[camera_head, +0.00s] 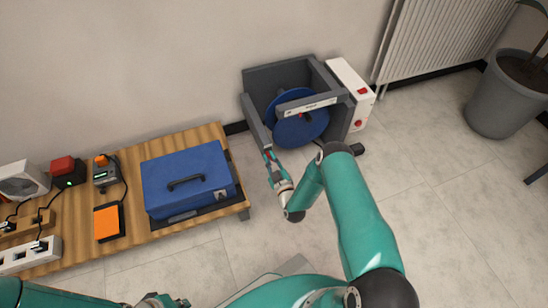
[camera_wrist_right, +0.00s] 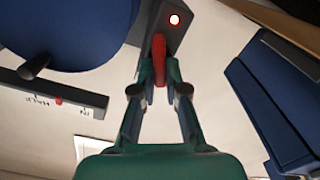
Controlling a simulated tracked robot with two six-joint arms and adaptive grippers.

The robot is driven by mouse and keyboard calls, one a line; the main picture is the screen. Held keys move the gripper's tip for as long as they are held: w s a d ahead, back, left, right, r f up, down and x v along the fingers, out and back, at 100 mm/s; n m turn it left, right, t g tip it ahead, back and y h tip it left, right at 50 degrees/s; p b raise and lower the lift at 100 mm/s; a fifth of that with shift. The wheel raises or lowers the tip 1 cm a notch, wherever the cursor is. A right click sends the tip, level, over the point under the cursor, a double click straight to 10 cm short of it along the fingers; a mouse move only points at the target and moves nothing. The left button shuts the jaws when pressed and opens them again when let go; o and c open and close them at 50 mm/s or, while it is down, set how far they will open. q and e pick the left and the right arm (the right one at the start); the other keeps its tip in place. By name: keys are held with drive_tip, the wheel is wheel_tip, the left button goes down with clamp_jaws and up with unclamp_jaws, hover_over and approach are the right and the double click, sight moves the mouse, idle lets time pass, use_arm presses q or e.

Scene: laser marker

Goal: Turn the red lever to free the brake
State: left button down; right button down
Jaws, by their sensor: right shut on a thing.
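The red lever (camera_wrist_right: 159,60) sits between my right gripper's fingertips (camera_wrist_right: 160,75) in the right wrist view, and the fingers are shut on it. In the head view my right gripper (camera_head: 269,158) is at the front left leg of the grey frame (camera_head: 253,120) that holds a blue drum (camera_head: 300,128); the fingers mostly hide the lever there. My left gripper (camera_head: 160,300) shows only partly at the bottom edge, and its jaws cannot be made out.
A wooden table (camera_head: 137,160) on the left holds a blue case (camera_head: 187,172), an orange pad (camera_head: 108,222) and small devices. A white box (camera_head: 349,88) with red buttons stands right of the frame. A radiator (camera_head: 440,40) and plant pot (camera_head: 505,95) are farther right.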

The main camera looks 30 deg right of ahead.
drive_tip(key=shift+w+a+f+n+p, duration=0.15)
drive_tip(key=shift+n+p, duration=0.1)
drive_tip(key=shift+n, duration=2)
drive_tip(key=shift+w+a+n+p, duration=0.15)
drive_tip(key=shift+w+n+p, duration=0.1)
drive_tip(key=shift+n, duration=1.95)
drive_tip(key=shift+w+a+f+n+p, duration=0.15)
drive_tip(key=shift+n+p, duration=0.1)
drive_tip(key=shift+n, duration=2)
drive_tip(key=c, duration=1.3)
unclamp_jaws()
drive_tip(key=shift+o, duration=0.5)
drive_tip(key=shift+f, duration=0.1)
drive_tip(key=shift+s, duration=0.15)
